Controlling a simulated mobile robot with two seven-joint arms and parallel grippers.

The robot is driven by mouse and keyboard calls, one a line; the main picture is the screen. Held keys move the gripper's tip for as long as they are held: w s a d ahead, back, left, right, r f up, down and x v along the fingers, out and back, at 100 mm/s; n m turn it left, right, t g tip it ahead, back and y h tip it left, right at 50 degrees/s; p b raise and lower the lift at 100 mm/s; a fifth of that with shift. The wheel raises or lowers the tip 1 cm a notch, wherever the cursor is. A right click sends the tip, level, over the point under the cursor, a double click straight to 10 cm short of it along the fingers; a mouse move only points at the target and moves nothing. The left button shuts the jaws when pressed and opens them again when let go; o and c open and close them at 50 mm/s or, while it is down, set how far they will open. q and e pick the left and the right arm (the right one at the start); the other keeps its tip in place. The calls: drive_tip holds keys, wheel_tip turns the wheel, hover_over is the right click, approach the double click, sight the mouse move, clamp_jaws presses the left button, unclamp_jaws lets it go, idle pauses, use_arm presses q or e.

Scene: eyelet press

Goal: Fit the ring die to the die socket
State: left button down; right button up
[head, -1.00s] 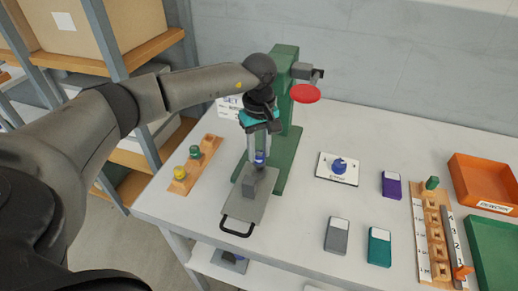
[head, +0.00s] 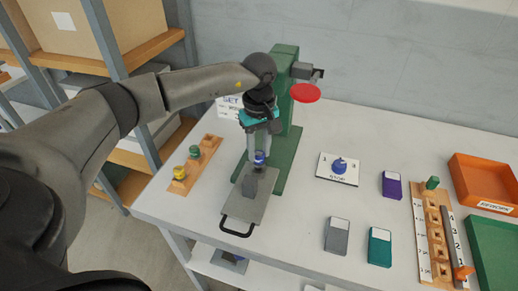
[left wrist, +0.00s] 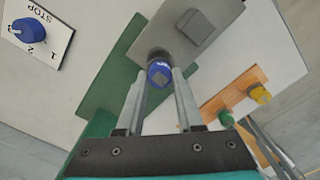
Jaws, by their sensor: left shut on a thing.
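My left gripper (head: 260,157) points down over the green press's base and is shut on a small blue piece (head: 260,160), which I take for the ring die. I cannot tell whether the two touch. A grey block (head: 249,186) stands on the grey plate (head: 240,212), in front of the gripper. My right gripper is not in view.
The green press (head: 287,130) stands close behind the gripper, its red disc (head: 305,92) to the right. A wooden rack (head: 203,160) with yellow and green pieces is at left. A blue knob (head: 339,165), boxes, a slotted wooden rack (head: 431,225) and an orange bin (head: 484,180) are at right.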

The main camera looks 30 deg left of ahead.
use_arm(q)
drive_tip(key=shift+f+b, duration=0.9)
drive_tip(key=shift+f, duration=0.2)
idle(0.3)
drive_tip(key=shift+c, duration=2.3)
unclamp_jaws()
drive_tip(key=shift+r, duration=0.15)
drive_tip(key=shift+r+p, duration=1.8)
drive_tip(key=shift+r, duration=0.65)
drive_tip(key=shift+f, duration=0.1)
